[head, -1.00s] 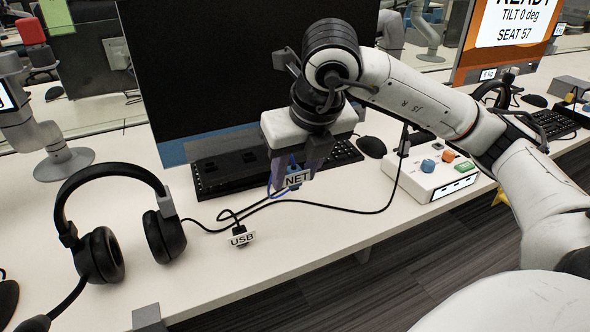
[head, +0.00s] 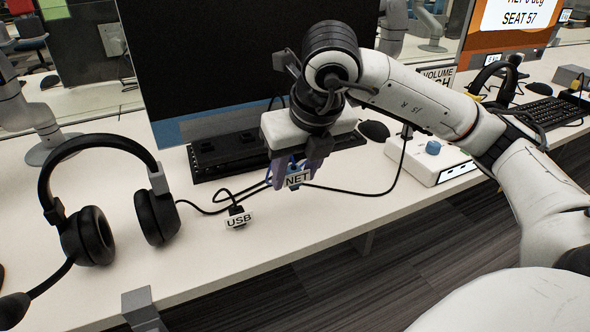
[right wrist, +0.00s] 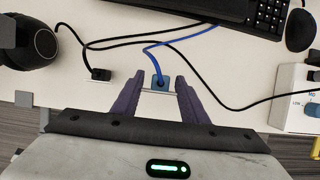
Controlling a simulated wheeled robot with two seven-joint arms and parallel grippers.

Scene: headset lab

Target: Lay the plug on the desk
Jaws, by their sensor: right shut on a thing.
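My right gripper (head: 297,176) is shut on the blue plug tagged NET (head: 297,180), over the front part of the desk (head: 340,215). In the right wrist view the plug (right wrist: 160,82) sits between the two purple fingers (right wrist: 159,90), with its blue cable running up and right. Whether the plug touches the desk is hard to tell. A black plug tagged USB (head: 238,220) is on the desk to the left, apart from the gripper. My left gripper is not in view.
A black headset (head: 105,200) is at the left. Behind the gripper are a keyboard (head: 215,160) and a dark monitor (head: 240,60). A white control box (head: 435,160) is at the right. A black cable crosses the desk near the gripper. Bare desk lies in front.

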